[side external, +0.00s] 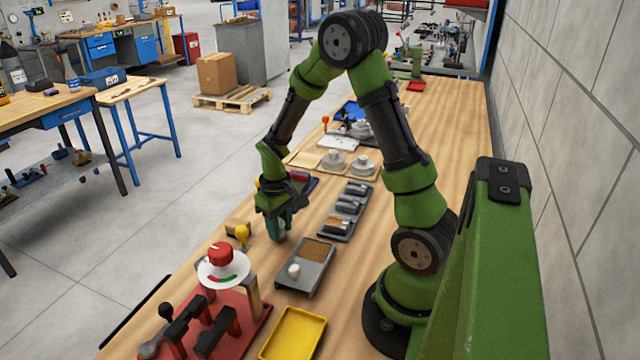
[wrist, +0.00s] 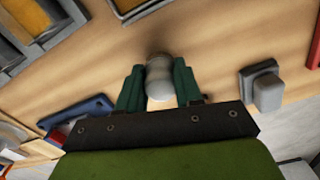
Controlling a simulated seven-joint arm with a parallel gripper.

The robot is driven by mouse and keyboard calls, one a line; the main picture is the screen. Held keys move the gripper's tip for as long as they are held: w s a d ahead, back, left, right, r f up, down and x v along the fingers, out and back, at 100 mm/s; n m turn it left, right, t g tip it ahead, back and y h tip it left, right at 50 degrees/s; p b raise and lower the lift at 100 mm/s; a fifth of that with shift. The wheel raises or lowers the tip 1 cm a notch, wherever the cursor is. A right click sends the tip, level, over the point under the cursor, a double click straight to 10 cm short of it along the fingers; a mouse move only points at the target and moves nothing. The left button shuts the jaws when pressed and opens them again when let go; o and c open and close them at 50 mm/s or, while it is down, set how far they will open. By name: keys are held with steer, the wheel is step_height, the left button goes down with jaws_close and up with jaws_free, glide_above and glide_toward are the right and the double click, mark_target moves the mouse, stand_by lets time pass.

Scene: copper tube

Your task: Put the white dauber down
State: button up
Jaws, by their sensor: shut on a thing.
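My gripper (side external: 279,232) is low over the wooden bench, fingers pointing down. In the wrist view, its two green fingers (wrist: 160,88) are closed on a pale, rounded piece, the white dauber (wrist: 159,76). The dauber sits between the fingers, its end showing beyond them. In the side view the fingers hide it, and I cannot tell whether it touches the bench.
A grey tray (side external: 309,283) with a brown pad and a small white cylinder (side external: 293,270) stands just nearer the side camera. A compartment tray (side external: 337,238) lies to the right.

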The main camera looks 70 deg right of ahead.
steer(key=shift+f, duration=0.15)
steer(key=o, duration=0.9)
steer(key=shift+o, duration=0.2)
step_height(320, 180, up, 12)
steer(key=s+a+r+t+y, duration=0.1)
steer(key=s+a+r+t, duration=0.2)
steer(key=a, duration=0.5)
steer(key=s+a+r+m+t+y, duration=0.1)
steer(key=s+a+r+t, duration=0.3)
steer(key=s+a+r, duration=0.2)
step_height(320, 180, up, 2)
steer(key=shift+a+r, duration=0.1)
steer(key=shift+a, duration=0.75)
